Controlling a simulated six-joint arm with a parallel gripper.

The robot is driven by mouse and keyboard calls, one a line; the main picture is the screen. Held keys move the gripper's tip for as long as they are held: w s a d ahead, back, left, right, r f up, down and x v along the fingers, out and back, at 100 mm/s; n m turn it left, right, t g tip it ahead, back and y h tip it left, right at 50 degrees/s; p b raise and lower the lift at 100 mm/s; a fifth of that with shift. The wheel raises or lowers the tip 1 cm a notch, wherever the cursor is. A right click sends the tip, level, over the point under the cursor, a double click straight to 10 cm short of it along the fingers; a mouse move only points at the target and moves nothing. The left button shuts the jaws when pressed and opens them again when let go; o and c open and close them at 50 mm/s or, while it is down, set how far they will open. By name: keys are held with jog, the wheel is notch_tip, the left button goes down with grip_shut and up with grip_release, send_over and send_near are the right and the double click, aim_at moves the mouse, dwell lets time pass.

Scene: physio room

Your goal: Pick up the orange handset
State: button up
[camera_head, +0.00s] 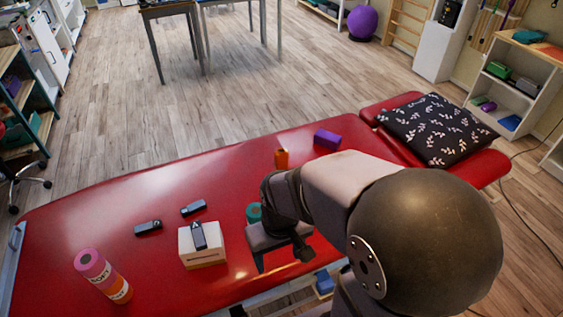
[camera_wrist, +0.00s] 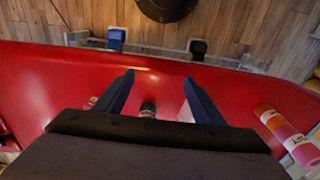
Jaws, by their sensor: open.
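An orange block-like object (camera_head: 281,158), which I take for the orange handset, stands upright on the red treatment table (camera_head: 130,190) in the head view. It is beyond my arm, towards the table's far edge. I cannot make it out in the wrist view. My gripper (camera_head: 282,257) is over the near part of the table, well apart from the orange object. In the wrist view my gripper (camera_wrist: 158,95) has its two fingers spread. A small dark object (camera_wrist: 148,109) shows between them, and I cannot tell what it is.
Dark handsets (camera_head: 148,228) (camera_head: 193,207) lie on the table; another dark device (camera_head: 199,235) rests on a white box (camera_head: 203,255). A pink-orange roller (camera_head: 103,276), a teal object (camera_head: 253,213) partly behind my arm, a purple block (camera_head: 327,138) and a patterned pillow (camera_head: 435,128) are around.

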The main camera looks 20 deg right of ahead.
jog(key=w+d+f+t+b, duration=0.1)
jog(key=w+f+t+b, duration=0.1)
jog(key=w, duration=0.5)
jog(key=w+d+f+t+b, duration=0.1)
jog(key=w+f+t+b, duration=0.15)
jog(key=w, duration=0.45)
jog(key=m+t+h+b, duration=0.5)
jog(key=t+h+b, duration=0.1)
jog(key=t+b, duration=0.45)
send_over(282, 153)
jog(key=s, duration=0.1)
jog(key=shift+g, duration=0.3)
jog(key=f, duration=0.6)
jog(key=shift+s+a+f, duration=0.25)
jog(key=shift+a+f, duration=0.1)
jog(key=shift+a, duration=0.05)
jog(key=shift+x, duration=0.95)
jog(key=shift+w+d+r+n, duration=0.1)
jog(key=shift+w+d+n, duration=0.2)
jog(key=shift+w, duration=0.25)
jog(key=shift+c, duration=0.7)
jog(key=c, duration=1)
